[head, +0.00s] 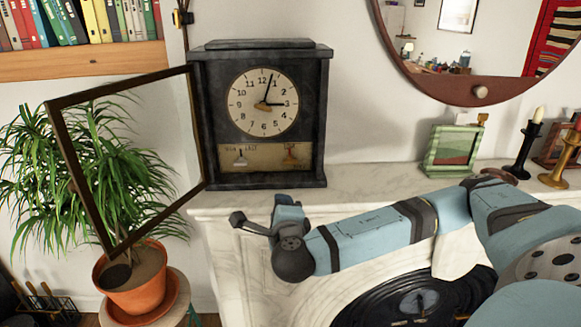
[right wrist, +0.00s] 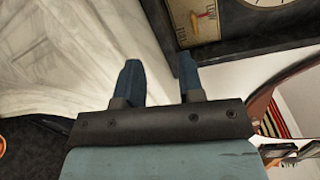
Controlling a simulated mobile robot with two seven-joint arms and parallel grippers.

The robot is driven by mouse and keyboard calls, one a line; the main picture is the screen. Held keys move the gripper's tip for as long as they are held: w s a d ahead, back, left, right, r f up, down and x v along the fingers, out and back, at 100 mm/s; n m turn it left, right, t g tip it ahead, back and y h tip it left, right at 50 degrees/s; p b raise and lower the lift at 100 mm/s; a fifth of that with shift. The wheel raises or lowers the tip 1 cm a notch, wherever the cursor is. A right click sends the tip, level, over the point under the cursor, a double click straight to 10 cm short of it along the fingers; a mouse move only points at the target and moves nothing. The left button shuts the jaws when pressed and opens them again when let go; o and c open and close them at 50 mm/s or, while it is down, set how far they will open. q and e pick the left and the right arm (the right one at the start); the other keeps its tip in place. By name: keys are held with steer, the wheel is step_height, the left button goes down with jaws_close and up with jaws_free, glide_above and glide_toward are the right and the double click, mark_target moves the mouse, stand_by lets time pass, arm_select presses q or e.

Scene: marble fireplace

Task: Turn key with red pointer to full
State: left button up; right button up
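A dark mantel clock (head: 257,118) stands on the white mantel with its glass door swung open to the left. A pale panel below the dial holds two small keys. The right key with the red pointer (head: 291,154) also shows at the top of the right wrist view (right wrist: 205,15). The left key (head: 240,157) has a dark pointer. The lettering is too small to read surely. My right gripper (head: 287,202) is just below the clock's front; in the right wrist view (right wrist: 160,65) its blue fingers are apart with nothing between them. My left gripper is out of view.
The open door frame (head: 76,165) juts out left, before a potted plant (head: 137,275). A green picture frame (head: 452,150) and candle holders (head: 522,150) stand right on the mantel (head: 375,178). The mantel is mostly clear between clock and picture frame.

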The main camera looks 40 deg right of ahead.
mark_target(290, 163)
steer(key=w+d+r, duration=0.1)
steer(key=w+d, duration=0.2)
steer(key=d, duration=0.1)
steer(key=w+d+r+n+h, duration=0.1)
steer(key=w+d, duration=0.2)
steer(key=d, duration=0.1)
steer(key=w+d+r+h, duration=0.1)
steer(key=w+d, duration=0.2)
steer(key=d, duration=0.1)
steer(key=shift+w+r+p, duration=0.1)
steer(key=shift+w+p, duration=0.25)
steer(key=shift+a, duration=0.1)
steer(key=shift+c, duration=0.2)
jaws_close()
